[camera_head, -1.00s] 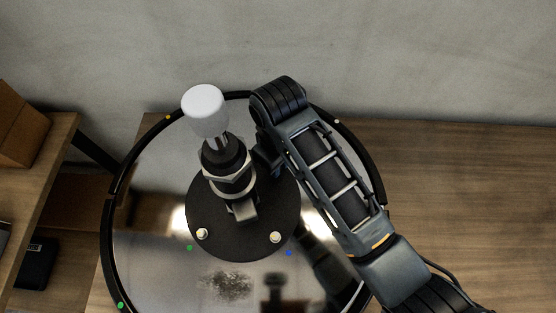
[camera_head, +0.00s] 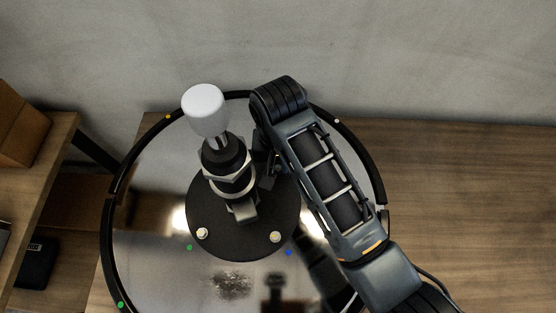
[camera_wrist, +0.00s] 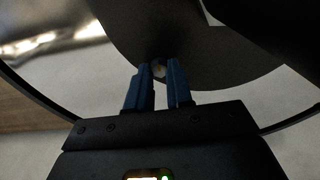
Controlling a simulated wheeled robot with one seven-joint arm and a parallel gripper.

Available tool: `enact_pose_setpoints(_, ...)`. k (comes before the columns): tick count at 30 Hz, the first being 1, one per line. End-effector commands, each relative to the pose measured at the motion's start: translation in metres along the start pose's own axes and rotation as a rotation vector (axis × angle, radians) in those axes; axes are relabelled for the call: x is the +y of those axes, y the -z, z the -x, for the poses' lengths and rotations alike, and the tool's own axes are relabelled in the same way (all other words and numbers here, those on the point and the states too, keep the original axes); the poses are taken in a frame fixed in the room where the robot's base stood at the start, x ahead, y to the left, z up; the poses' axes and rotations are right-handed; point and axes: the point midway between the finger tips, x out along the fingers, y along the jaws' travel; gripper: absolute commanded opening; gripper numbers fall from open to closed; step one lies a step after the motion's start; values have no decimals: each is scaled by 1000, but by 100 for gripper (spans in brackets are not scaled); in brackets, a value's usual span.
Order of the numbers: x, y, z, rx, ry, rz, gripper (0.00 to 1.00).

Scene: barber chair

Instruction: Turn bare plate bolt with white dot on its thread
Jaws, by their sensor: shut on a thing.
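A black round plate (camera_head: 219,247) sits on the shiny round base, with a column rising from its middle. Two pale bolts show on its front edge, one left (camera_head: 202,233) and one right (camera_head: 275,237). In the head view the column and my arm hide this bolt and most of the gripper. I cannot make out a white dot on its thread.
The shiny base (camera_head: 150,265) has a black rim with coloured dots, including a whitish one at the back right. A white-capped cylinder (camera_head: 205,108) tops the column close beside my arm. A wooden surface (camera_head: 460,200) at right is clear; a grey wall stands behind.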

Motion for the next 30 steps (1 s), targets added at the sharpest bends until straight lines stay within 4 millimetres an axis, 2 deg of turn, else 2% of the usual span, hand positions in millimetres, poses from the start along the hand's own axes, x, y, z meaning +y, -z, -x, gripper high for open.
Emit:
enact_pose_setpoints(9,0,1,1,4,1,-99,0)
enact_pose_setpoints(23,0,1,1,4,1,-113,0)
enact_pose_setpoints(24,0,1,1,4,1,-113,21)
enact_pose_setpoints(30,0,1,1,3,1,-112,41)
